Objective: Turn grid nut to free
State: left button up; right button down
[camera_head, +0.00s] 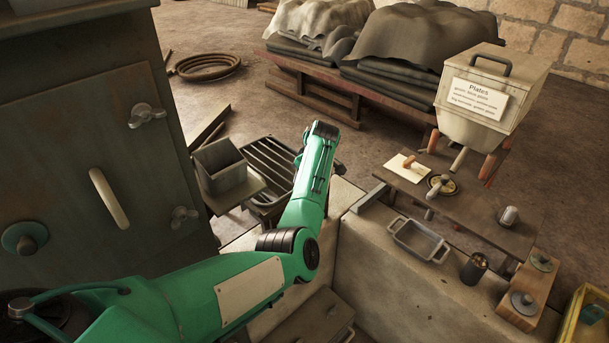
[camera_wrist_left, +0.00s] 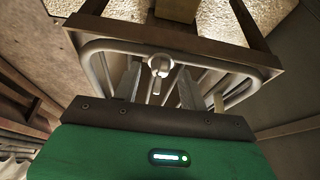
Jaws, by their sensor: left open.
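A small pale metal nut (camera_wrist_left: 160,66) with a short stem sits at the front of a barred metal grid (camera_wrist_left: 210,78) in the left wrist view. My left gripper (camera_wrist_left: 158,85) is open, with one finger on either side of the nut's stem. I cannot tell whether either finger touches it. In the head view the dark barred grid (camera_head: 268,165) lies beyond my green left arm, whose wrist hides its right side. The gripper's fingers and the nut are hidden there. My right gripper is out of view.
A dark metal cabinet (camera_head: 120,210) with wing nuts and a handle stands at left. A square metal bin (camera_head: 220,167) is beside the grid. At right are a metal tray (camera_head: 418,241), a dark cup (camera_head: 474,267) and a box labelled Plates (camera_head: 492,95).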

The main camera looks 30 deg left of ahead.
pick_arm(q)
jog(key=b+v, duration=0.3)
jog(key=v, duration=1)
jog(key=shift+d+r, duration=0.2)
jog(key=shift+r, duration=0.1)
jog(key=shift+s+f, duration=0.1)
